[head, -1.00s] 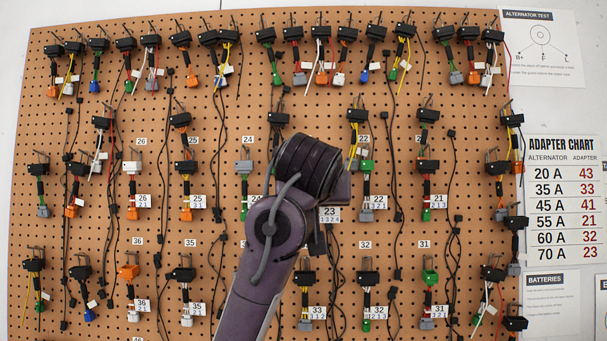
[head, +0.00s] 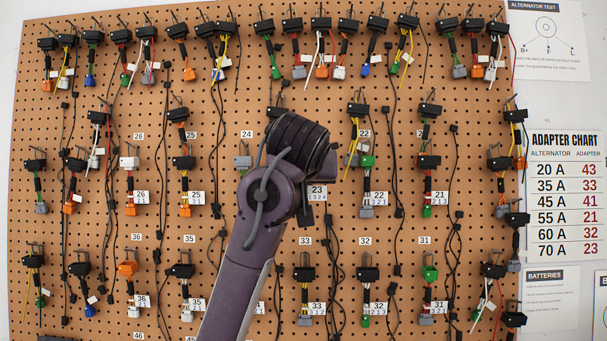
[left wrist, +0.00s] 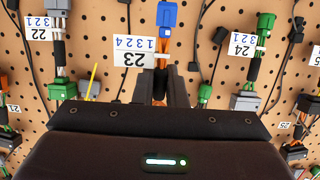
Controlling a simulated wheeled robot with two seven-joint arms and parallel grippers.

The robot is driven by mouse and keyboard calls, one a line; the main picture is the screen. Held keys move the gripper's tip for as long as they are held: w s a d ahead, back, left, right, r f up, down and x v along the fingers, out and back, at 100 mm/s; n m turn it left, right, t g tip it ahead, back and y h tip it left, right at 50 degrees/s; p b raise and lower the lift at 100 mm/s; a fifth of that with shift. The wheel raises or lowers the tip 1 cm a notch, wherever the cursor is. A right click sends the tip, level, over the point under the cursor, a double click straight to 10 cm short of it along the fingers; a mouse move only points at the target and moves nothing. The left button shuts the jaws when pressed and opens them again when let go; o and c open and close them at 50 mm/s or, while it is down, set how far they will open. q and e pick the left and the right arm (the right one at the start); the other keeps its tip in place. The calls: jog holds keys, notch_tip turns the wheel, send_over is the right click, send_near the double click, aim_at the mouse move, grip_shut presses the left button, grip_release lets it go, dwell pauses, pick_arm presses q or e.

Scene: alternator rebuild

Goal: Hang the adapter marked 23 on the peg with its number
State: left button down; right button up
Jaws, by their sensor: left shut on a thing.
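The adapter marked 23 shows in the left wrist view by its white tag (left wrist: 134,58), printed 23 and 1324, and its blue plug (left wrist: 166,14). That picture is upside down relative to the head view. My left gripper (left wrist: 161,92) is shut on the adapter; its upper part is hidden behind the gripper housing. In the head view the tag (head: 317,192) hangs just right of my left gripper's wrist, in front of the board between columns 24 and 22. The peg numbered 23 is hidden behind my arm, so I cannot tell whether the adapter touches it. My right gripper is not in view.
The brown pegboard (head: 222,222) is crowded with hanging adapters and loose black cables. Adapter 22 (head: 367,183) hangs close on the right and a grey-topped adapter (head: 242,160) on the left. The adapter chart (head: 565,142) on the right wall pairs 70 A with 23.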

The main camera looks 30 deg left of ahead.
pick_arm(q)
jog(key=shift+p+x, duration=0.45)
jog(key=shift+x, duration=1.45)
jog(key=shift+f, duration=0.2)
jog(key=c, duration=1.4)
grip_release()
jog(key=b+v, duration=0.4)
jog(key=v, duration=0.3)
jog(key=shift+s+d, duration=0.25)
jog(key=shift+s, duration=0.05)
